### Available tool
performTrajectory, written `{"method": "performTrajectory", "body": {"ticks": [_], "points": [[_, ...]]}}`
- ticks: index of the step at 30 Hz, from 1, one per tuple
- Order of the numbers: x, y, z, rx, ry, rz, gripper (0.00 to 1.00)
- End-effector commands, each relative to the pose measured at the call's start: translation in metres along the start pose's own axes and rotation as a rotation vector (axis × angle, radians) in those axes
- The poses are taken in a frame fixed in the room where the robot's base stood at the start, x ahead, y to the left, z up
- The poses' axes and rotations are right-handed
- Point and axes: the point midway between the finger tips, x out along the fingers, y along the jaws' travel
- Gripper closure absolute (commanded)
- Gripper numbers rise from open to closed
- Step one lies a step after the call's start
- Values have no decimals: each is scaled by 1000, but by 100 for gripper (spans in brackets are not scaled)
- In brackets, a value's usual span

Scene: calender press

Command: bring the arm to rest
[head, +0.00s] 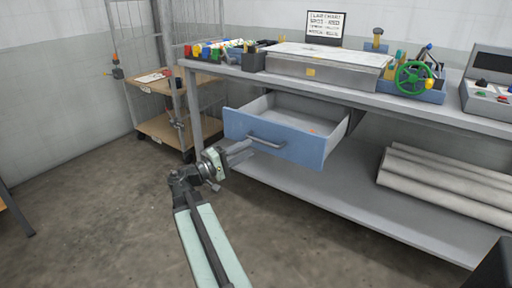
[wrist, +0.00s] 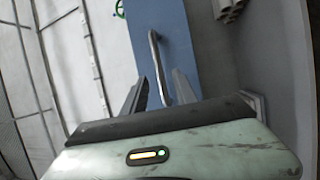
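My arm (head: 207,238) reaches up from the bottom of the head view. My gripper (head: 243,152) is in front of the blue drawer (head: 300,151), beside the left end of the drawer's grey handle (head: 266,143). In the wrist view my gripper (wrist: 161,85) has its two fingers apart. The handle (wrist: 157,62) runs between them, with gaps showing; whether a finger touches it I cannot tell. The drawer front (wrist: 184,50) also shows there. The drawer stands pulled out from under the bench, and its visible inside looks nearly empty.
The grey bench (head: 450,117) carries a press with a green handwheel (head: 413,78), a sign and small parts. Rolls (head: 440,185) lie on its lower shelf (head: 340,205). A wooden cart (head: 165,135) stands at the back left. The floor (head: 90,220) left of my arm is clear.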

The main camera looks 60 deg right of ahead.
Motion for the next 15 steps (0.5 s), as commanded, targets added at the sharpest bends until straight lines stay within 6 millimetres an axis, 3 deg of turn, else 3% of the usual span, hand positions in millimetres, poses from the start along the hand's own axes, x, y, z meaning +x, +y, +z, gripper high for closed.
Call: {"method": "performTrajectory", "body": {"ticks": [4,15], "points": [[-10,0,0,0,0,0,66],[-10,0,0,0,-1,0,66]]}}
